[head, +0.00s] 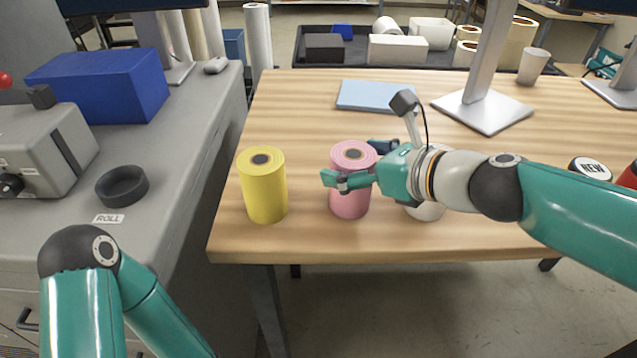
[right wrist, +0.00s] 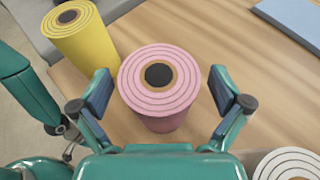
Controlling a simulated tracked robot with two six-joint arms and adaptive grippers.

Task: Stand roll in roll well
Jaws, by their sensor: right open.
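A pink roll (head: 349,200) stands upright on the wooden table, and it also shows in the right wrist view (right wrist: 160,85). My right gripper (head: 352,165) is open, with one finger on each side of the pink roll and gaps between fingers and roll in the right wrist view. A yellow roll (head: 263,188) stands upright to its left. A white roll (head: 427,205) stands to its right, mostly hidden behind my right wrist. The roll well (head: 122,187) is a dark round cup on the grey machine by the ROLL label (head: 108,218); it looks empty.
A light blue pad (head: 376,96) and a monitor stand (head: 482,110) are at the back of the wooden table (head: 290,110). A blue box (head: 100,84) and a grey unit (head: 45,150) stand behind and beside the well. A gap separates the grey counter from the table.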

